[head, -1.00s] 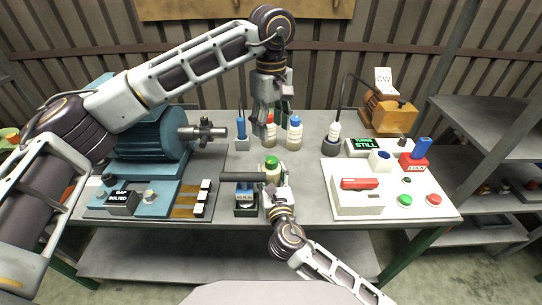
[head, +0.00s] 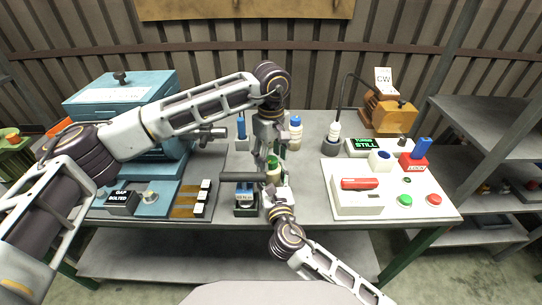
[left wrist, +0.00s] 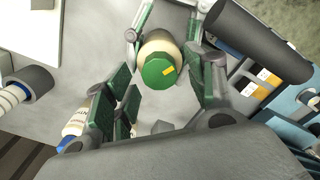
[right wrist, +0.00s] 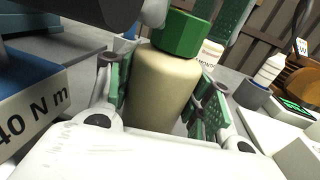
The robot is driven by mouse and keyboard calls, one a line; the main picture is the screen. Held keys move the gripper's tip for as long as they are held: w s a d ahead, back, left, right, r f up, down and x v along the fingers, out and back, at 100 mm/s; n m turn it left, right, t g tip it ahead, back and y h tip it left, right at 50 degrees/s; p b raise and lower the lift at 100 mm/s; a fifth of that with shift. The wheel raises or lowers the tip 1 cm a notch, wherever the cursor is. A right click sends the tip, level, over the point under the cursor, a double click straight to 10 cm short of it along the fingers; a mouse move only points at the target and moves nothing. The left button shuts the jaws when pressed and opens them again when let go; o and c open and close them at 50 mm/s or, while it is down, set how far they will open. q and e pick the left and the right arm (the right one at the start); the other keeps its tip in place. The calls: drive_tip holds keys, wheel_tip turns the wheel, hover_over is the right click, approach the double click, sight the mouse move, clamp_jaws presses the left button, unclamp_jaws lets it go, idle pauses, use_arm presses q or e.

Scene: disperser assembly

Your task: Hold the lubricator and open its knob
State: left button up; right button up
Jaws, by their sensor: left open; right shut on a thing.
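A dark horizontal cylinder (head: 240,177) lies just left of the lubricator, above a blue "40 N m" block (right wrist: 35,98). Bottles, one with a blue cap (head: 295,122), stand behind. A white control box (head: 360,203) is at right, blue machinery at left.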

use_arm(q)
drive_tip(key=shift+f, duration=0.1)
drive_tip(key=c, duration=1)
